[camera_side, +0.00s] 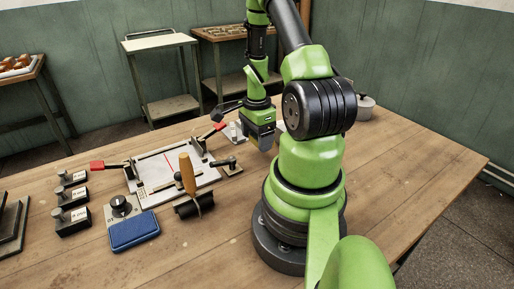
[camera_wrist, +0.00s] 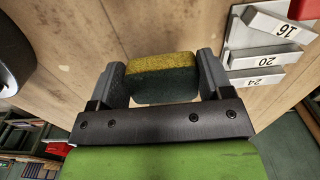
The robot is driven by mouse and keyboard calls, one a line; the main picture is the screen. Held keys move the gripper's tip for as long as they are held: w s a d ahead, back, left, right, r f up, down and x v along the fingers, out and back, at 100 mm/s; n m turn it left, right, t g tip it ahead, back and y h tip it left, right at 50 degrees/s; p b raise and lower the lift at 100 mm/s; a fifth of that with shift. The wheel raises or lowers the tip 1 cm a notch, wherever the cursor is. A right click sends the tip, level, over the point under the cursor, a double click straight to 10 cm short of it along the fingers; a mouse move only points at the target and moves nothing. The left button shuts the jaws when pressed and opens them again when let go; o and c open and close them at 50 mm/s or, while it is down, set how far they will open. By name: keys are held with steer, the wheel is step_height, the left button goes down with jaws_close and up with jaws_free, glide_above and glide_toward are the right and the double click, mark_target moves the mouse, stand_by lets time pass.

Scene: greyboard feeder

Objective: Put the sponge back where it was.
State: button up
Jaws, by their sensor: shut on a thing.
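A sponge (camera_wrist: 163,78), yellow on one side and dark green on the other, sits between the two grey fingers in the wrist view. My gripper (camera_wrist: 163,66) is shut on it, with one finger against each end. In the side view my gripper (camera_side: 262,141) points down over the back of the wooden table, just left of my base. The sponge is hard to make out there. I cannot tell whether it touches the table.
A plate with numbered tags (camera_wrist: 268,50) lies right of the sponge in the wrist view. In the side view a white fixture board (camera_side: 165,172), a wooden-handled tool (camera_side: 188,175), a blue pad (camera_side: 134,231) and several black blocks stand to the left.

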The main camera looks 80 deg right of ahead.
mark_target(257, 156)
steer(key=shift+f, duration=1.85)
steer(key=shift+f, duration=0.15)
steer(key=o, duration=0.8)
